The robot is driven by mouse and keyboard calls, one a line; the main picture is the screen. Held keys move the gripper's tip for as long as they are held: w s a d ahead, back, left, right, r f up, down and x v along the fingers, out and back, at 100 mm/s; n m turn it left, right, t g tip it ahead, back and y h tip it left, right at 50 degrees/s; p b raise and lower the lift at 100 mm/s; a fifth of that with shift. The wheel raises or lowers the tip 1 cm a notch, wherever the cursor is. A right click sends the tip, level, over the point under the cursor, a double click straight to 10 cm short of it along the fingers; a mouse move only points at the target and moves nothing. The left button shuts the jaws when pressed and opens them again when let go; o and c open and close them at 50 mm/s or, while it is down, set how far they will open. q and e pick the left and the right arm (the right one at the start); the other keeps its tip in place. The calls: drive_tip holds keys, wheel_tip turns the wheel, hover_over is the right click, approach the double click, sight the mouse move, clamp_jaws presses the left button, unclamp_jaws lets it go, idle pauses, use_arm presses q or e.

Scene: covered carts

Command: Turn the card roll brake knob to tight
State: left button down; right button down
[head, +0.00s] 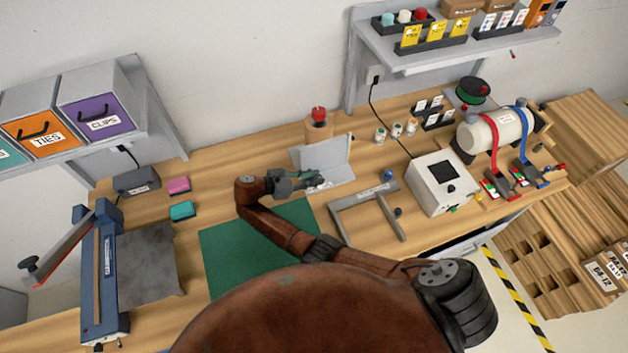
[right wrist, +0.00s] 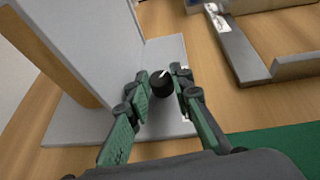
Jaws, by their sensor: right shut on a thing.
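The brake knob (right wrist: 160,86) is a small black knob with a white pointer line. In the right wrist view it sits by the pale grey base plate (right wrist: 178,55), its pointer slanting toward the upper right. My right gripper (right wrist: 164,78) has its green-padded fingers on both sides of the knob and is shut on it. In the head view the right gripper (head: 318,181) is at the front of the grey stand (head: 325,155) and hides the knob. A brown roll with a red top (head: 318,128) stands behind the stand's panel. My left gripper is not in view.
A grey U-shaped frame (head: 350,208) lies right of the gripper. A green mat (head: 225,245) lies in front. A white box with a dark screen (head: 420,195) stands further right. Bare bench lies left of the stand.

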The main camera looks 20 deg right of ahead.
drive_tip(key=shift+f, duration=0.1)
drive_tip(key=shift+d, duration=0.1)
idle(0.4)
drive_tip(key=c, duration=1.8)
unclamp_jaws()
drive_tip(key=shift+o, duration=0.4)
drive_tip(key=shift+w+r, duration=0.1)
drive_tip(key=shift+r, duration=0.1)
